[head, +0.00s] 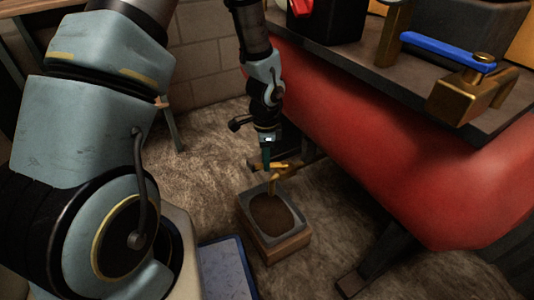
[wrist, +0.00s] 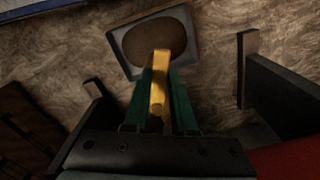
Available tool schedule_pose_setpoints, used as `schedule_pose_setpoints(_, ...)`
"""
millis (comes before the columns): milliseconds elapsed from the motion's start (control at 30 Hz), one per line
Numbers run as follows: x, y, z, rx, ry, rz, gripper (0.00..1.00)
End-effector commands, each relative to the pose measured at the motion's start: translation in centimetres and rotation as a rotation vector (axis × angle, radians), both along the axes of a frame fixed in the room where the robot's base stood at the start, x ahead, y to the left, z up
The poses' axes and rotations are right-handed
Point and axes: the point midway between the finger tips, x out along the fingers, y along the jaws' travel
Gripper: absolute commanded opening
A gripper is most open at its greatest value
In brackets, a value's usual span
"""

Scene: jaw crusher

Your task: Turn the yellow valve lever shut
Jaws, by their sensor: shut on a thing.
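The yellow valve lever (head: 279,166) is low beside the red tank, above the tray. In the wrist view the lever (wrist: 160,75) runs lengthwise between the two green fingers and sticks out past their tips. My gripper (head: 267,157) is at the lever, and in the wrist view its fingers (wrist: 161,95) are closed around the lever's sides. A brass-coloured valve body or spout (head: 275,184) shows just under the lever in the head view. The valve's joint is mostly hidden, so I cannot tell exactly how far the lever is turned.
A grey tray with brown contents (head: 247,215) stands on a wooden block (head: 285,247) below the valve. The red tank (head: 400,165) and its dark legs are close on the right. A blue-handled brass valve (head: 435,50) is on the bench above. A blue-rimmed panel (head: 228,270) lies at the front.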

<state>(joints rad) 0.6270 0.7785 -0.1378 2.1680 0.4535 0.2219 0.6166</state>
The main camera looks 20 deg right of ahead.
Motion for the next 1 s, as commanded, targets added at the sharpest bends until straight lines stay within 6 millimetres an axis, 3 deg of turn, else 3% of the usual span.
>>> schedule_pose_setpoints(1000, 3.6, -3.1, 0.4, -0.002, 0.001, -0.938, 0.00)
